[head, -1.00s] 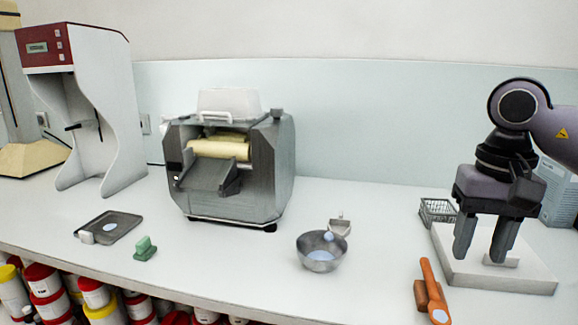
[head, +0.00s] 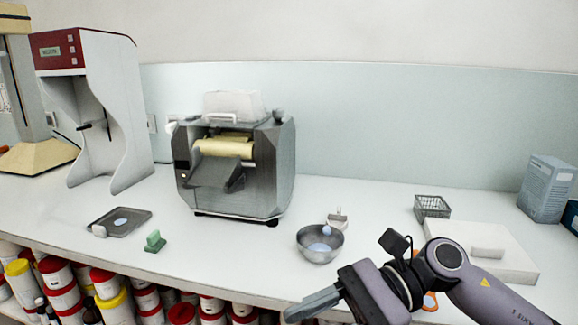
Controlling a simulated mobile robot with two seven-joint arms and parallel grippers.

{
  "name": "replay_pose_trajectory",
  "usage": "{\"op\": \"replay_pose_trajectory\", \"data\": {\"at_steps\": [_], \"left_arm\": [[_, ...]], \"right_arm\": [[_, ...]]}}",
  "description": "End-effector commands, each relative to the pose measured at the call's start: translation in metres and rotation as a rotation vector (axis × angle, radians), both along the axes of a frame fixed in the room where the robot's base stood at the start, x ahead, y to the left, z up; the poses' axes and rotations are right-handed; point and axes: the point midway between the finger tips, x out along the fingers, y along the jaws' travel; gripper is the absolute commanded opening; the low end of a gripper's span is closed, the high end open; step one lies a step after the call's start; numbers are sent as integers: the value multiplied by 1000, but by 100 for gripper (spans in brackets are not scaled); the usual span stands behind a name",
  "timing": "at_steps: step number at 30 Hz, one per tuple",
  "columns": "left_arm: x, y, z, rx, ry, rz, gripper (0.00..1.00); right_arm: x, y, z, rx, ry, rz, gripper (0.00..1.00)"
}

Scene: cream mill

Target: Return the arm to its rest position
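My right arm comes in from the lower right in the head view. Its gripper (head: 312,304) points to the left, in front of the counter's front edge and below the metal bowl (head: 320,245). The fingers are seen side-on and overlap, so their gap cannot be told. No held thing shows at them. The orange-handled tool on the counter is mostly hidden behind my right arm, with only a bit of orange (head: 430,301) showing. My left gripper is not in view.
A grey mill with rollers (head: 240,175) stands at the back. A dark tray (head: 121,222) and a green block (head: 155,242) lie to the left. A white slab (head: 510,262) and wire basket (head: 432,207) are at right. Red and yellow tubs (head: 60,285) fill the space below.

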Motion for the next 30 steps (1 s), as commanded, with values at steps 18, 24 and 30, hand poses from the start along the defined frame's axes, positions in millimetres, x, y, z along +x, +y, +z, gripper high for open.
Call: {"op": "replay_pose_trajectory", "data": {"at_steps": [18,24,30], "left_arm": [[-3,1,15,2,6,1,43],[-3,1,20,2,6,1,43],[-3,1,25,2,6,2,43]], "right_arm": [[57,-40,-42,823,1775,-521,44],[52,-91,-129,1130,2377,-642,44],[-1,-138,-229,-1313,-2525,633,44]]}}
